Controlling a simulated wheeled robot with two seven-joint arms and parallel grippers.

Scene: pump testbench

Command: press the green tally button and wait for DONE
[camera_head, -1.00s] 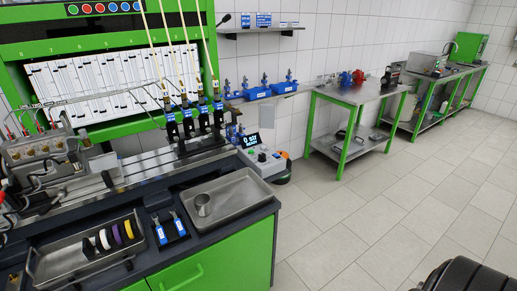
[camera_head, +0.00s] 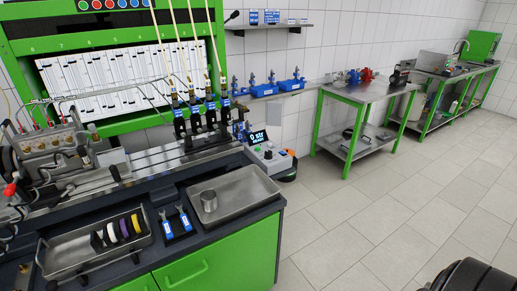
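A small green button (camera_head: 257,148) shows on the sloped face below the display, near a dark knob. Neither of my grippers is in view, and nothing touches the box.
A metal tray (camera_head: 252,184) with a metal cup (camera_head: 208,200) lies on the bench in front of the box. Blue-handled tools (camera_head: 184,219) and a tray of coloured rings (camera_head: 84,264) are to its left. Floor to the right is open.

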